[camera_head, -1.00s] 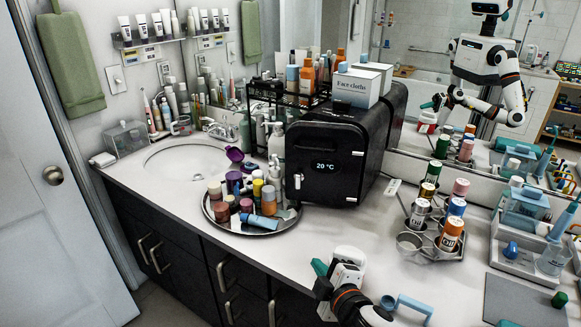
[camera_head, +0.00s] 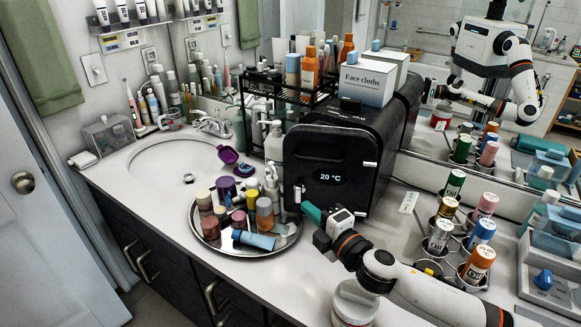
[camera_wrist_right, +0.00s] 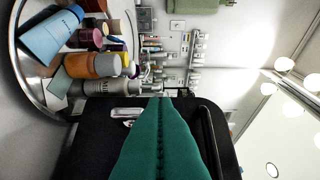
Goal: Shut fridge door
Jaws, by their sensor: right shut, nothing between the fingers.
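The black fridge (camera_head: 330,150) stands on the counter, its front face showing a 20 °C display. A small silver handle (camera_head: 298,193) is at the left edge of its door (camera_head: 325,183). The door looks nearly flush with the body; I cannot tell whether it is fully shut. My right gripper (camera_head: 312,213) is shut and empty, its teal fingertips just below and right of the handle; contact is unclear. In the right wrist view the teal fingers (camera_wrist_right: 160,140) lie in front of the black door, with the handle (camera_wrist_right: 125,113) beside them. My left gripper is not in view.
A round tray (camera_head: 285,243) of bottles stands left of my right gripper. A holder of cans (camera_head: 450,262) is to the right. A face cloths box (camera_head: 362,84) and a bottle rack (camera_head: 285,103) are above and behind. A white jar (camera_head: 354,305) is below my forearm.

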